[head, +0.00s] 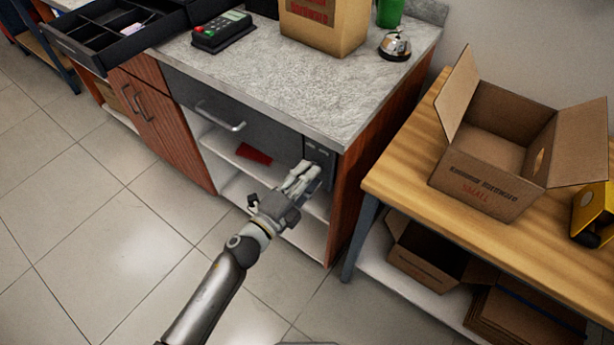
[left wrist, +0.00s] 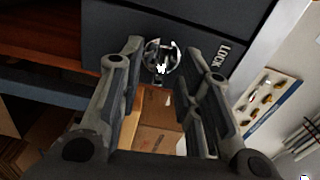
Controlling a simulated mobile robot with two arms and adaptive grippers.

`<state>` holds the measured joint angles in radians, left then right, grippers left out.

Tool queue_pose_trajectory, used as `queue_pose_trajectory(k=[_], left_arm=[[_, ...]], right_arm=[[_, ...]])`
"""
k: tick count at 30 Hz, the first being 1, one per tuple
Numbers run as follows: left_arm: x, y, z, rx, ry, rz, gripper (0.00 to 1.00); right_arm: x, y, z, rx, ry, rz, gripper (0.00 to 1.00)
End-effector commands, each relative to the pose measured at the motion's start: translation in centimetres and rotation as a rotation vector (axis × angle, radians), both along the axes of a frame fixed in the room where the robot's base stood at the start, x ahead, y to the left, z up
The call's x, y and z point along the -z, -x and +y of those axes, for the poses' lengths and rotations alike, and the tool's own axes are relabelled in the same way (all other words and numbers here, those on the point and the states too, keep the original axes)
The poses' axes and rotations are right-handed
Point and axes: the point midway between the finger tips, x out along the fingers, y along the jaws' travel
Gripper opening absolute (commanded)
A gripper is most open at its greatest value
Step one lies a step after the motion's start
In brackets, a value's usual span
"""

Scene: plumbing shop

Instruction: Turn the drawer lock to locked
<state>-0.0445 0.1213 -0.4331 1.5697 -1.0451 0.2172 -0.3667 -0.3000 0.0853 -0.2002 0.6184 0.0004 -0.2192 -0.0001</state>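The drawer lock (left wrist: 161,62) is a round metal piece on a dark panel with the word LOCK beside it in the left wrist view. My left gripper (left wrist: 168,62) is open, with one finger on either side of the lock in that picture and gaps between. I cannot tell whether the fingertips reach past its face. In the head view my left gripper (head: 302,176) is at the dark lock panel (head: 318,150), under the counter's right end, and the lock itself is too small to make out. The grey drawer (head: 195,95) with a metal handle looks shut. My right gripper is not in view.
A stone-topped counter (head: 300,85) holds a card terminal (head: 222,31), a paper bag (head: 325,22) and a bell (head: 395,45). A black tray drawer (head: 115,30) stands open at the upper left. A wooden table (head: 405,165) with a cardboard box (head: 490,165) is at the right. The floor left is clear.

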Motion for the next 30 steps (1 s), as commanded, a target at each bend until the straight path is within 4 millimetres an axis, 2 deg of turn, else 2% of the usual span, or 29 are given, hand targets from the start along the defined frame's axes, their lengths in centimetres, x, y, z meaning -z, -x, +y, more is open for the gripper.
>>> queue_pose_trajectory(k=[12, 18, 23, 30], left_arm=[[0.2, 6.3, 4.5, 0.0, -0.002, 0.005, 0.32], [0.2, 8.6, 6.2, 0.0, -0.001, 0.003, 0.32], [0.1, 9.4, 6.8, 0.0, -0.001, 0.002, 0.32], [0.1, 9.5, 6.9, 0.001, -0.001, 0.001, 0.32]], right_arm=[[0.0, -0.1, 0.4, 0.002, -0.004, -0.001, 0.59], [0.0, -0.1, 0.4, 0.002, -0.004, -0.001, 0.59], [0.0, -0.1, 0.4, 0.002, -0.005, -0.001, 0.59], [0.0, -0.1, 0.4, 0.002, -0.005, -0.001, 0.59]])
